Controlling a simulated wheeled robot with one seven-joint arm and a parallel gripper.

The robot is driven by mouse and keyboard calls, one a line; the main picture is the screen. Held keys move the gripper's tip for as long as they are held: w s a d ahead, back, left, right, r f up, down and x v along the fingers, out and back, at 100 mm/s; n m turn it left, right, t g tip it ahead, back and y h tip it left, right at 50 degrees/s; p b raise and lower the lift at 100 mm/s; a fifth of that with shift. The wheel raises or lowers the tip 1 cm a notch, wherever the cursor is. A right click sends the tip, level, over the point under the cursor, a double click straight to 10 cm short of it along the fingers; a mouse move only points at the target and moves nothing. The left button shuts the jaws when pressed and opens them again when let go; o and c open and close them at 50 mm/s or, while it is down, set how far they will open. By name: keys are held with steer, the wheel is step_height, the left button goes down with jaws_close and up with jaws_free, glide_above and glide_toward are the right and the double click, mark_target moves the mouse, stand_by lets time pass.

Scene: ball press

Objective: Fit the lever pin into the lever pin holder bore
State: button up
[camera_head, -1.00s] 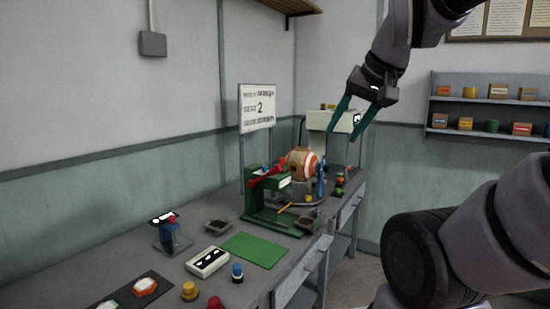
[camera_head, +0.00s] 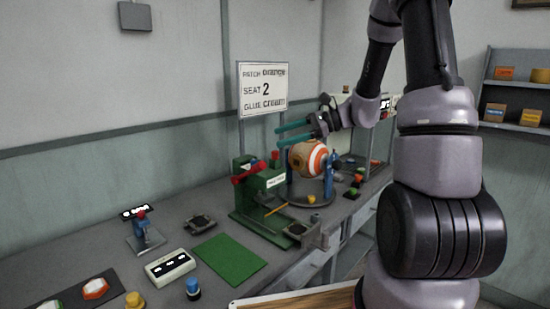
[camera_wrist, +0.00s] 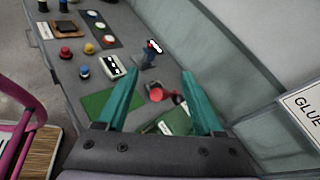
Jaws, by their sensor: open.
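The green press (camera_head: 262,205) stands on the bench with a red lever (camera_head: 250,172) on its upper part. A thin orange-yellow rod (camera_head: 276,208), perhaps the lever pin, shows at the press's front side. I cannot make out the holder bore. My gripper (camera_head: 279,135) is open and empty, above and behind the press, its teal fingers pointing left. In the wrist view my gripper (camera_wrist: 160,74) has its fingers spread over the bench, with the red lever's round end (camera_wrist: 156,94) and part of the green press (camera_wrist: 175,122) between and below them.
An orange-and-white striped ball (camera_head: 308,158) sits on a round stand behind the press. A green mat (camera_head: 230,258), a white box (camera_head: 170,266), a blue stand (camera_head: 144,232) and coloured knobs lie in front. A sign (camera_head: 263,90) rises behind the press.

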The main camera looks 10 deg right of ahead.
steer(key=w+d+f+m+t+y, duration=0.1)
steer(key=w+d+f+m+t, duration=0.3)
steer(key=w+f, duration=0.15)
steer(key=m+t, duration=0.4)
steer(key=m, duration=0.1)
glide_toward(275, 152)
steer(key=shift+h, duration=0.4)
steer(key=shift+w+x, duration=0.25)
steer(key=shift+x, duration=5)
steer(key=shift+d, duration=0.15)
jaws_close()
